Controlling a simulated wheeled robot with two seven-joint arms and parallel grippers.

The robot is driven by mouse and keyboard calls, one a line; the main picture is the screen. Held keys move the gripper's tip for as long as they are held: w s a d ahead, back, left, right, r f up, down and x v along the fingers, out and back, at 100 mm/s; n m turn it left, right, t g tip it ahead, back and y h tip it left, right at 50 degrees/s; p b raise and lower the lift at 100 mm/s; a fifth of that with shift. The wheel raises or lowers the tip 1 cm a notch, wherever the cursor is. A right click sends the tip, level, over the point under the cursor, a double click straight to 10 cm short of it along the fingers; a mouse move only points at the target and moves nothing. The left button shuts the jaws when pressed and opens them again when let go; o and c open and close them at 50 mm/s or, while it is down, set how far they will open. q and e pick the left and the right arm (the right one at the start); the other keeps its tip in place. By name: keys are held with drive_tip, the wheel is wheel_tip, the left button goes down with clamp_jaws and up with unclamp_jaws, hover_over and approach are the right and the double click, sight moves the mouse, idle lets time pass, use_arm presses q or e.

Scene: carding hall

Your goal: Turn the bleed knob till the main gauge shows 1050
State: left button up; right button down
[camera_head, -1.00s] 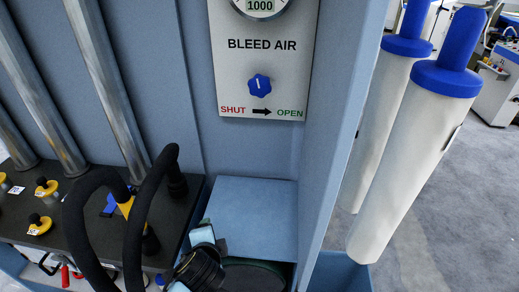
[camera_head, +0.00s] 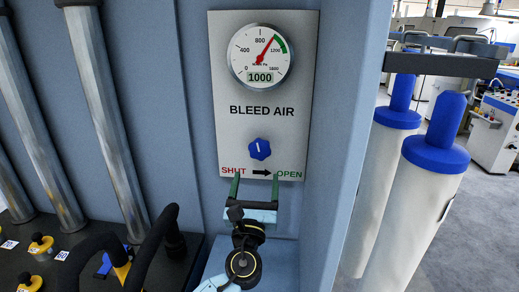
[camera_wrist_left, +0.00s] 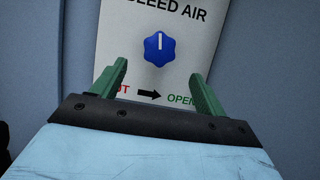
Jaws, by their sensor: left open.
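The blue bleed knob (camera_head: 259,149) sits on the grey BLEED AIR panel (camera_head: 228,85), above the SHUT and OPEN labels. Its white mark points nearly straight up. The main gauge (camera_head: 263,56) above it reads 1000 on its digital window, with a red needle up and to the right. My left gripper (camera_head: 255,179) is open and empty just below the knob, its green fingers apart. In the left wrist view the knob (camera_wrist_left: 159,48) lies beyond and between the fingertips, not touched. My right gripper is not in view.
White rolls with blue ends (camera_head: 420,190) hang at the right, past the cabinet edge. Black hoses (camera_head: 150,245) and yellow-capped fittings (camera_head: 41,244) are at lower left. The wall around the panel is clear.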

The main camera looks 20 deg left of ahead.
sight(259, 153)
use_arm(q)
drive_tip(key=p+x, duration=0.1)
drive_tip(key=x, duration=0.9)
drive_tip(key=shift+w, duration=0.2)
